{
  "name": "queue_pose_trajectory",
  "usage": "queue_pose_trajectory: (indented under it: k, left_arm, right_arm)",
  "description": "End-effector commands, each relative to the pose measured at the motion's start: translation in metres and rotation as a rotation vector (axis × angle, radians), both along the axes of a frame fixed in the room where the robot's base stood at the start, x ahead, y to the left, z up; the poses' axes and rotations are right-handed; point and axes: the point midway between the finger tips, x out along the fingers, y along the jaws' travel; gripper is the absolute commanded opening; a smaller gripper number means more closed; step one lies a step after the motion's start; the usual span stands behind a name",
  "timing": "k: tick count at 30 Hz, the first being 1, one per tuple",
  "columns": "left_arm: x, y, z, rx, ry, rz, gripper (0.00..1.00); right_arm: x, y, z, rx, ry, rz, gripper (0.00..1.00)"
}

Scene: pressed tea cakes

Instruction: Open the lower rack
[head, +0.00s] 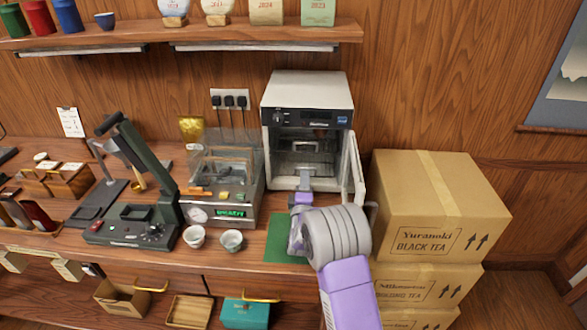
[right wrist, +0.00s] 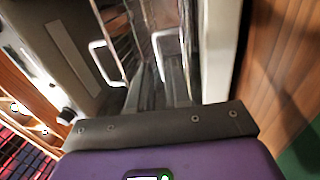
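A white drying cabinet (head: 308,88) stands on the counter against the wall. Its glass door (head: 352,170) is swung open to the right. In the right wrist view, which is turned sideways, two pale rack handles show: the upper rack's handle (right wrist: 107,63) at left and the lower rack's handle (right wrist: 167,42) at right. My right gripper (head: 301,184) points into the open cabinet front, low down. Its grey fingers (right wrist: 160,82) are slightly apart and reach toward the lower handle; contact cannot be made out. My left gripper is out of view.
Stacked cartons (head: 437,205) stand right of the cabinet, close to the open door and my right arm. A scale with a clear case (head: 224,185) and two cups (head: 232,240) are to the left. A green mat (head: 284,240) lies below my gripper.

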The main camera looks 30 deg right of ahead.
Motion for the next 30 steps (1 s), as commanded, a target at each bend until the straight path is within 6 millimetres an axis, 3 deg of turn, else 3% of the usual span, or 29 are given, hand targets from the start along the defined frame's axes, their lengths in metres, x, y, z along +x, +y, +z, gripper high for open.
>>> queue_pose_trajectory:
  k: [15, 28, 30]
  left_arm:
    - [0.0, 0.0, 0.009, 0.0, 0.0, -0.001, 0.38]
    - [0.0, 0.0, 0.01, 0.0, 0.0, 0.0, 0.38]
    - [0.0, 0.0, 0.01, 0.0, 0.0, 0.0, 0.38]
  right_arm:
    - [0.054, -0.03, 0.013, 0.0, 0.001, 0.005, 0.18]
    - [0.061, -0.034, 0.014, 0.002, 0.002, 0.006, 0.18]
    - [0.061, -0.034, 0.014, 0.002, 0.002, 0.006, 0.1]
